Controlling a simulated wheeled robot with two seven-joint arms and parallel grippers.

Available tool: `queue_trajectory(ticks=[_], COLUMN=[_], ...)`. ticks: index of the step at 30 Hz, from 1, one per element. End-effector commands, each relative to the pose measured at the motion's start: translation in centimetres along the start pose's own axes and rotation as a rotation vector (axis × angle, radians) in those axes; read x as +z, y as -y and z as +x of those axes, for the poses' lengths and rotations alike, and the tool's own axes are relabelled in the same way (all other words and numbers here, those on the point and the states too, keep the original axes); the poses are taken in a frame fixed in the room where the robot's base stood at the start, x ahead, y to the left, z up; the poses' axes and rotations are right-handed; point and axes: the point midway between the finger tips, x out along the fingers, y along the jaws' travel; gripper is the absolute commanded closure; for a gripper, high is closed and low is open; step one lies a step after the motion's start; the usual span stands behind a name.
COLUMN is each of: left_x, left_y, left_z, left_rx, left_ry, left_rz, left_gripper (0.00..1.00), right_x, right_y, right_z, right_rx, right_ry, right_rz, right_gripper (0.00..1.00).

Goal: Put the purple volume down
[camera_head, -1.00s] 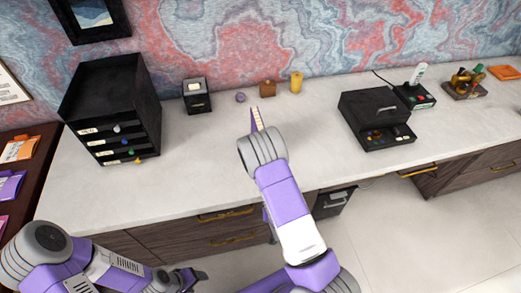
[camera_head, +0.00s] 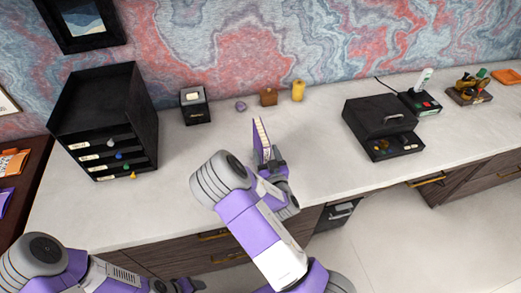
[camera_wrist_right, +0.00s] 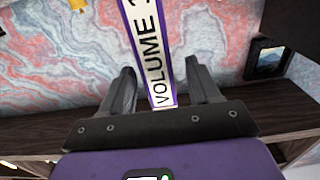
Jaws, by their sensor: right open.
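The purple volume (camera_head: 262,141) stands upright, a little tilted in the picture, at the middle of the pale desk top (camera_head: 325,165). Its purple cover and pale page edges show. In the right wrist view its spine (camera_wrist_right: 152,55) reads "VOLUME", with the number cut off or unclear. My right gripper (camera_head: 273,163) is open at the near side of the volume, with a dark finger on either side of the spine and gaps between. Whether the volume's base touches the desk is hidden by the gripper. My left gripper (camera_head: 186,286) is low at the bottom edge, partly cut off.
A black drawer unit (camera_head: 105,115) stands at the left. A small black box (camera_head: 195,106), a purple ball-like thing (camera_head: 240,105), a brown block (camera_head: 268,97) and a yellow cylinder (camera_head: 298,91) stand behind. A black box with an open drawer (camera_head: 382,125) is at the right.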

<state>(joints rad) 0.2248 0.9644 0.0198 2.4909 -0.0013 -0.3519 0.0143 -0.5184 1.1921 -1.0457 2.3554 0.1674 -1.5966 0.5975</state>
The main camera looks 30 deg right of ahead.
Motion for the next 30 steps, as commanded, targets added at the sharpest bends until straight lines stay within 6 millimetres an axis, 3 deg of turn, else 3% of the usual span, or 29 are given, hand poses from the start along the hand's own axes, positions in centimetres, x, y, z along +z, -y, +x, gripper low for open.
queue_trajectory(ticks=[9, 19, 30], left_x=[0.0, 0.0, 0.0], left_y=[0.1, 0.1, 0.1], left_z=[0.2, 0.2, 0.2], left_rx=[0.0, 0.0, 0.0], left_ry=[0.0, 0.0, 0.0], left_rz=[0.0, 0.0, 0.0], left_gripper=[0.38, 0.38, 0.38], right_x=[0.2, 0.2, 0.2], right_y=[-0.1, -0.1, -0.1], right_z=[4.3, 4.9, 4.9], right_rx=[0.0, 0.002, 0.002], right_ry=[0.002, 0.003, 0.003], right_rz=[-0.001, 0.0, 0.0], right_gripper=[0.38, 0.4, 0.96])
